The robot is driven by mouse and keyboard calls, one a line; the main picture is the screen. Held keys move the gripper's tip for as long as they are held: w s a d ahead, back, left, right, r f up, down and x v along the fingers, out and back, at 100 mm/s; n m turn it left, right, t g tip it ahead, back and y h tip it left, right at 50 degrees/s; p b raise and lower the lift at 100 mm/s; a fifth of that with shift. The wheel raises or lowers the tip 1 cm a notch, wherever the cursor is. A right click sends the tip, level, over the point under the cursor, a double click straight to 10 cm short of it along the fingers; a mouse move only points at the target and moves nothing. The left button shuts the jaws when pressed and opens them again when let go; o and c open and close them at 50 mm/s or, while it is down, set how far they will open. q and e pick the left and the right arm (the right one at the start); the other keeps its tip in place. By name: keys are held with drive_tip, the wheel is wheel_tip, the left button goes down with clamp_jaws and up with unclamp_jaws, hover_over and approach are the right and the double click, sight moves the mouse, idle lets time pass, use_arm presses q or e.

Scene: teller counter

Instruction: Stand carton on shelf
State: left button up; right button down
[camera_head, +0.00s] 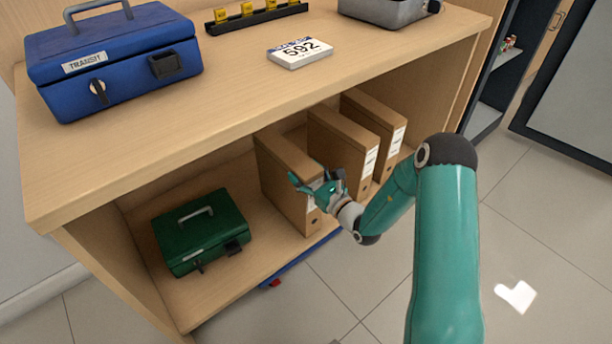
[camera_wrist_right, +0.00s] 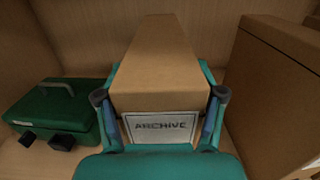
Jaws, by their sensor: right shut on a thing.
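The archive carton (camera_head: 283,172) is a tall brown box with a white label. It stands upright on the lower shelf (camera_head: 238,278) of the counter, left of two similar cartons. My right gripper (camera_head: 321,185) is shut on its front end, with a finger on either side. In the right wrist view the carton (camera_wrist_right: 158,62) lies between the fingers of my right gripper (camera_wrist_right: 160,105), and its label reads ARCHIVE. The head view hides part of its front behind the gripper. My left gripper is in neither view.
A green cash box (camera_head: 200,232) sits on the shelf to the left. Two brown cartons (camera_head: 343,142) (camera_head: 375,122) stand to the right.

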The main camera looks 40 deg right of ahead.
drive_tip(key=shift+c, duration=0.7)
unclamp_jaws()
drive_tip(key=shift+s, duration=0.1)
